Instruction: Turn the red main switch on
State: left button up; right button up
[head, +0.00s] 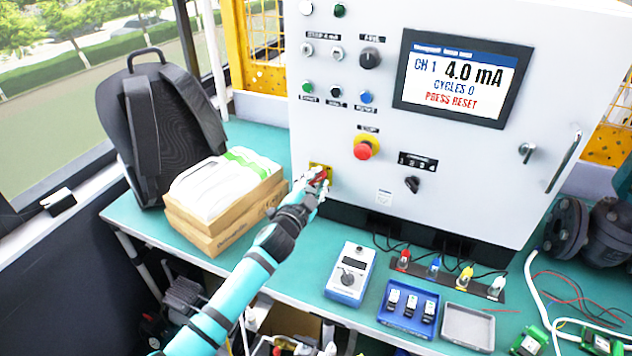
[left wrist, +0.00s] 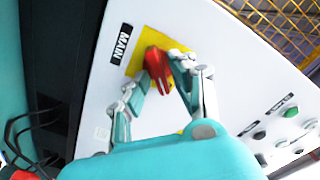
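The red main switch (left wrist: 157,66) sits on a yellow plate (left wrist: 137,57) beside a "MAIN" label, low on the left of the white cabinet front. In the head view the switch (head: 320,177) is mostly hidden behind my left gripper (head: 314,184). In the left wrist view my left gripper (left wrist: 162,78) has one finger on each side of the red handle, and both fingertips appear to touch it. The handle looks slanted in that tilted view. The screen (head: 462,80) is lit and reads CH 1 4.0 mA, CYCLES 0, PRESS RESET. My right gripper is not in view.
A red stop button (head: 364,148) and a black selector (head: 412,185) lie right of the switch. A cardboard box (head: 222,215) with white packets stands close to the left. A blue-grey meter (head: 350,273) and a blue tray (head: 408,308) lie on the teal bench below.

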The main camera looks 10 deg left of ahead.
pick_arm(q)
jog(key=shift+o, duration=0.6)
jog(key=shift+s+a, duration=0.1)
jog(key=shift+s, duration=0.15)
jog(key=s+a, duration=0.2)
jog(key=s, duration=0.9)
jog(key=shift+s, duration=0.15)
